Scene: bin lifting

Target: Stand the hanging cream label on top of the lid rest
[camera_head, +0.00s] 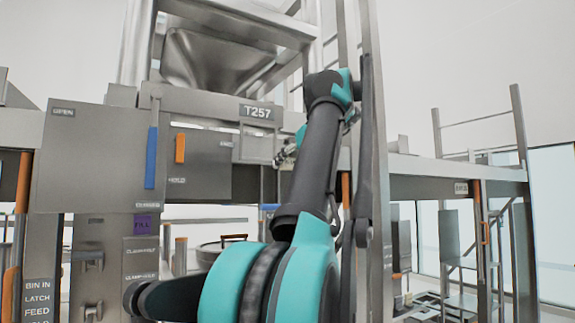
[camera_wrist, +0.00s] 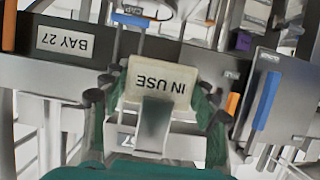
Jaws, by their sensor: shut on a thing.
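The cream label (camera_wrist: 160,82), reading "IN USE" upside down in the wrist view, sits between the two dark fingers of my gripper (camera_wrist: 154,98). My gripper is shut on it, one finger at each side edge. A grey metal tab (camera_wrist: 153,122) overlaps the label's lower middle in that view. In the head view my arm covers most of the gripper, with a small part (camera_head: 286,152) showing left of the forearm, and the label cannot be made out there. I cannot tell for certain which part is the lid rest.
A T257 plate (camera_head: 257,113) is on the steel beam. Left of my arm are a blue bar (camera_head: 151,157), an orange handle (camera_head: 180,148) and a round lidded vessel (camera_head: 222,246). A steel post (camera_head: 374,190) stands close on the right. A BAY 27 sign (camera_wrist: 65,42) shows in the wrist view.

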